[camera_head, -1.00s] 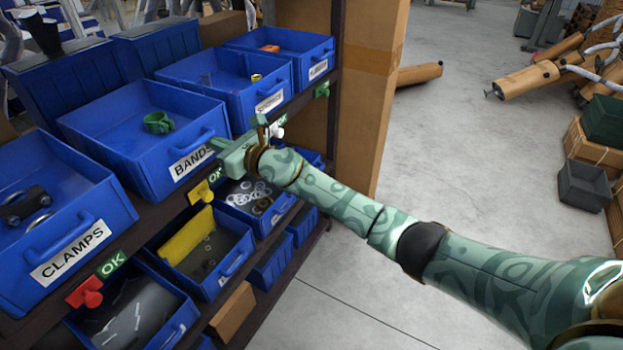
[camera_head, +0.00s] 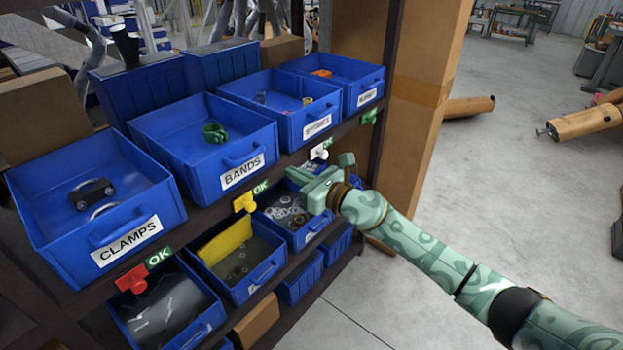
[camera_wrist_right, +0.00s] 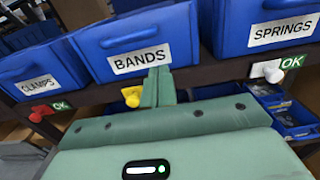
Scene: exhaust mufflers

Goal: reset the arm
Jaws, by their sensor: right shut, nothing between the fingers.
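My right arm (camera_head: 425,258) is green-patterned and reaches in from the lower right in the head view. My right gripper (camera_head: 305,180) is shut and empty in front of the shelf, near the white knob (camera_head: 319,153) and right of the BANDS bin (camera_head: 243,172). In the right wrist view the shut fingers (camera_wrist_right: 158,86) point toward the shelf, below the BANDS label (camera_wrist_right: 140,59) and beside the yellow knob (camera_wrist_right: 131,96). Whether the gripper touches anything I cannot tell. My left gripper is not in view.
The CLAMPS bin (camera_head: 126,241) stands at the left and further blue bins line the shelf. A red knob (camera_head: 131,279) and OK tags are on the shelf edge. A tall cardboard box (camera_head: 425,90) stands beside the shelf.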

